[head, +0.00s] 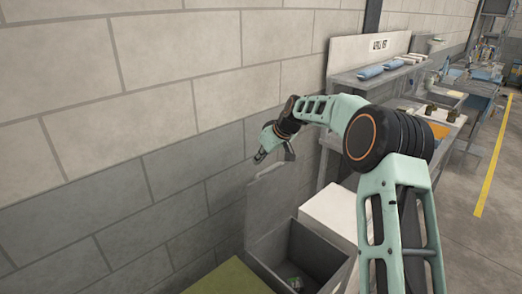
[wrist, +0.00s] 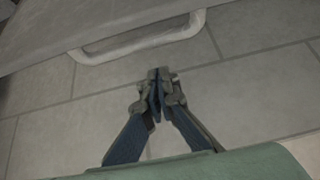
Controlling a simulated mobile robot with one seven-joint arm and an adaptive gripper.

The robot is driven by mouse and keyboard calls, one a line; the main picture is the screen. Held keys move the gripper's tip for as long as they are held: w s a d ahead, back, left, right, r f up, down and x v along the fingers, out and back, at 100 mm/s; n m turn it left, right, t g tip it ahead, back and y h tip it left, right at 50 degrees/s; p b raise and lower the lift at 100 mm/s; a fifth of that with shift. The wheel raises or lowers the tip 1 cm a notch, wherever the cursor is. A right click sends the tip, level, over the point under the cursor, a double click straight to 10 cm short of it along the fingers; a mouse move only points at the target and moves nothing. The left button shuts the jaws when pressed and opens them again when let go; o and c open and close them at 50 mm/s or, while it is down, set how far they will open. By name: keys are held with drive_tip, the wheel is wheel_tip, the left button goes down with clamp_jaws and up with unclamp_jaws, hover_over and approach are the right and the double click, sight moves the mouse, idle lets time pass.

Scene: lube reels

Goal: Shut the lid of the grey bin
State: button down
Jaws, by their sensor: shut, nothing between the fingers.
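The grey bin (head: 300,247) stands against the block wall in the head view. Its lid (head: 268,205) is up, tilted back near the wall. In the wrist view the lid (wrist: 45,30) fills the upper left, with a pale bar handle (wrist: 140,42) on its edge. My gripper (head: 260,157) is at the lid's upper edge, on the wall side in the head view. In the wrist view my gripper (wrist: 158,76) is shut and empty, below the handle and apart from it.
The block wall (head: 130,170) is close behind the lid and gripper. A white box-like surface (head: 327,212) stands right of the bin, and a green-topped surface (head: 230,279) is in front. Shelves (head: 375,80) stand further right.

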drive_tip(key=shift+s+d+f, duration=0.2)
drive_tip(key=shift+s+d, duration=0.85)
drive_tip(key=shift+s, duration=0.05)
drive_tip(key=shift+d+f, duration=0.1)
